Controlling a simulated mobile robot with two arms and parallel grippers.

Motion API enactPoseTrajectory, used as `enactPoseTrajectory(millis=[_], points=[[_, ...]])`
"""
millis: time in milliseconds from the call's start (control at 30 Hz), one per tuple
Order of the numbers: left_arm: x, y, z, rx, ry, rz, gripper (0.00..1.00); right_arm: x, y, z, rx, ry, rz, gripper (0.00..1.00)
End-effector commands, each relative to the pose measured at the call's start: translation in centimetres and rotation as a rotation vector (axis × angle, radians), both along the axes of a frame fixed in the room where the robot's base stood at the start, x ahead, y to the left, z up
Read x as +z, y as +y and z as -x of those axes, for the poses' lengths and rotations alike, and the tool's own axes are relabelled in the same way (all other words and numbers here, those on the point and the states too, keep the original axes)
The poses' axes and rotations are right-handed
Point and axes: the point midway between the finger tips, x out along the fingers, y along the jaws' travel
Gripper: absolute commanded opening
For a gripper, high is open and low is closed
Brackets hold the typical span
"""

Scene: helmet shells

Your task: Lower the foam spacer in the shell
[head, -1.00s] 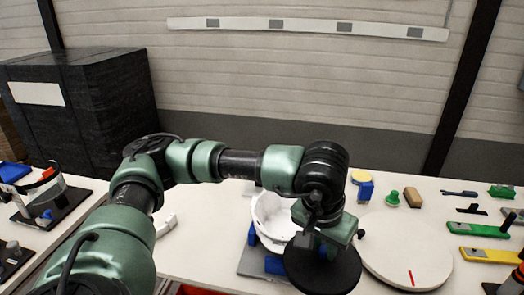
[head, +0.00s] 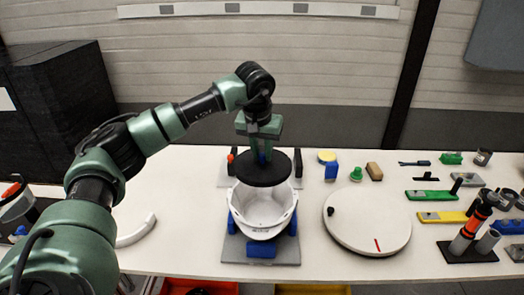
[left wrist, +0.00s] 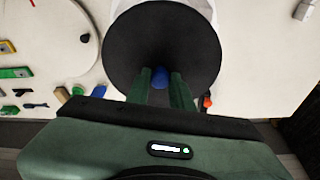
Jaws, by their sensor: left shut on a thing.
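The white helmet shell (head: 262,212) sits open side up on a grey holder (head: 284,253) with blue blocks in the head view. The foam spacer, a black disc (head: 263,170), hangs level above the shell's rear edge and overlaps it in the picture. My left gripper (head: 262,154) points down, shut on the spacer's blue knob. In the left wrist view the two fingers (left wrist: 160,82) flank the blue knob, and the spacer (left wrist: 160,45) hides most of the shell (left wrist: 205,8). My right gripper is not in view.
A white round turntable (head: 367,222) with a red mark lies right of the shell. A fixture with dark posts (head: 298,162) stands behind it. Green (head: 430,195) and yellow (head: 440,217) tools lie further right. A white curved piece (head: 137,231) lies left; the table around it is clear.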

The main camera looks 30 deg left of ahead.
Motion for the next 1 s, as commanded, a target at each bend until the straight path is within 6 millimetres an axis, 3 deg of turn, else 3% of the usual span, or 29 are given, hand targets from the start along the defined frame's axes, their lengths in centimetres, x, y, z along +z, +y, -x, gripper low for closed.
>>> enactPoseTrajectory(millis=[333,567,800,1000], points=[[0.3,0.0,0.1,0.000,-0.001,0.000,0.00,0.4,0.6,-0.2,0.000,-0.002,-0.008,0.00],[2.3,-0.1,0.2,0.000,-0.001,0.000,0.00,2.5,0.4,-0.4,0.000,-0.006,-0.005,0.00],[-2.2,-0.2,0.5,-0.001,0.001,-0.001,0.00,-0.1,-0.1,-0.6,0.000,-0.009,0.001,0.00],[-4.9,-0.2,0.5,-0.001,0.000,0.000,0.00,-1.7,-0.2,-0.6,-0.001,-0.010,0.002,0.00]])
